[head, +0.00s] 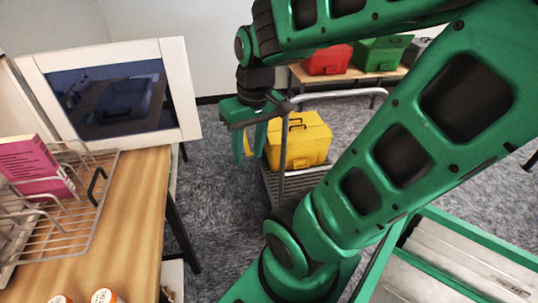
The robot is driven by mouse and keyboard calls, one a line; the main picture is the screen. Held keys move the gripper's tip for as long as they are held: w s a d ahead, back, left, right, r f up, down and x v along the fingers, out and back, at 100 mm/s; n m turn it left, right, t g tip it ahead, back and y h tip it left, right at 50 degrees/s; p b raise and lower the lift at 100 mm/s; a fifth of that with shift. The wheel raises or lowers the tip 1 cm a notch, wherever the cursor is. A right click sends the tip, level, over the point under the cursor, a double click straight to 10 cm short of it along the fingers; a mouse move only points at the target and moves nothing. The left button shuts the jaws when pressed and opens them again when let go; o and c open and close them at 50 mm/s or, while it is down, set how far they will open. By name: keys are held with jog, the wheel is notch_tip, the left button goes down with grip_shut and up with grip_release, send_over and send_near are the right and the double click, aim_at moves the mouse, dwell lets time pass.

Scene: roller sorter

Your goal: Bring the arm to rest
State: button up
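My green arm runs across the right and middle of the head view, bent at its elbow near the top. My gripper (249,154) hangs from its dark wrist, fingers pointing down. The two green fingers stand apart with nothing between them, so it is open and empty. In the picture it is just left of the yellow box (300,147), and I cannot tell the distance between them.
A wooden desk (122,225) at left holds a wire rack (88,228), a pink box or book (33,164) and orange-capped bottles (103,297). A white-framed panel (184,88) stands behind. Red (327,61) and green (380,54) boxes sit on a back table. A green-rimmed bin (480,236) is lower right.

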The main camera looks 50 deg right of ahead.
jog(key=s+d+m+g, duration=0.1)
jog(key=s+d+m, duration=0.1)
jog(key=s, duration=0.4)
jog(key=shift+s+m+g, duration=0.25)
jog(key=shift+m+g, duration=0.15)
jog(key=shift+m, duration=0.1)
jog(key=shift+w+f, duration=0.25)
jog(key=shift+w, duration=0.45)
